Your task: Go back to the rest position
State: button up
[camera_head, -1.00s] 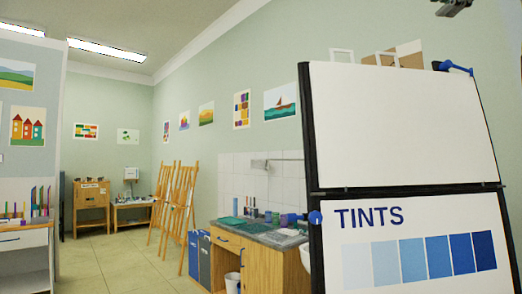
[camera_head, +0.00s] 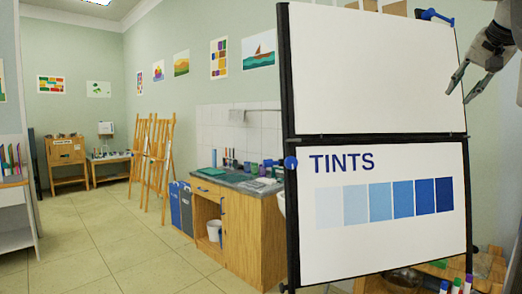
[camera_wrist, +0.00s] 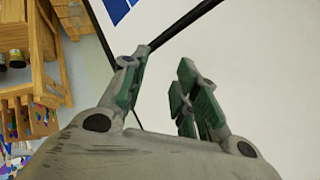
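My gripper (camera_head: 460,88) is at the upper right of the head view, in front of the whiteboard's right edge. Its fingers are spread apart with nothing between them. The whiteboard (camera_head: 375,70) stands on a black frame. Its lower panel carries the word TINTS and a row of blue swatches. The panel also fills much of the wrist view (camera_wrist: 240,60) behind the fingers. Whether the fingers touch the board cannot be told.
A wooden sink cabinet (camera_head: 240,235) with a cluttered grey top stands left of the board. Easels (camera_head: 158,150) stand farther back. The tiled floor (camera_head: 110,240) at left is clear. A wooden rack (camera_wrist: 25,75) shows at left in the wrist view.

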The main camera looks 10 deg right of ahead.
jog(key=s+a+f+n+g, duration=0.1)
jog(key=s+a+f+n, duration=0.2)
jog(key=f, duration=0.8)
jog(key=s+a+f+n+g+y, duration=0.1)
jog(key=s+a+f+n+g, duration=0.1)
jog(key=s+a+f+n, duration=0.2)
jog(key=s+a+f+n+g+y, duration=0.1)
jog(key=s+a+f+n, duration=0.3)
jog(key=s+a+f, duration=0.5)
jog(key=shift+a+f+g, duration=0.5)
jog(key=shift+a+f, duration=2.05)
jog(key=shift+f, duration=1.75)
